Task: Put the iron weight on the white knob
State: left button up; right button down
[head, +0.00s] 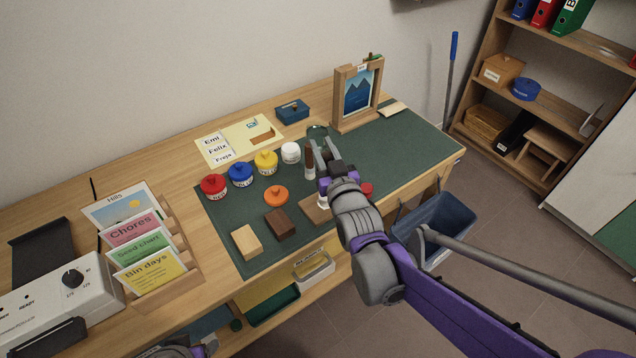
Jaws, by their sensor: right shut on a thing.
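My right gripper (325,152) is above the dark green mat (412,146), just right of an upright piece with a brown top and pale lower part (309,160). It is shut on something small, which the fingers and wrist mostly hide. I cannot make out the iron weight as a separate thing. A white round piece with a knob-like top (290,152) stands at the end of a row with a yellow (266,162), a blue (240,174) and a red one (213,186). Another small white part (322,202) shows beside my right wrist, partly covered.
An orange round piece (276,195), a dark block (280,223) and a pale block (247,242) lie on the mat. A framed picture (357,92) and a blue box (292,110) stand behind. A card rack (180,277) is at left. The mat's right part is clear.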

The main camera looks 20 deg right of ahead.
jog(key=shift+f+b, duration=1.1)
jog(key=shift+f, duration=2.55)
jog(key=c, duration=0.7)
grip_release()
jog(key=shift+f, duration=0.15)
jog(key=shift+o, duration=0.2)
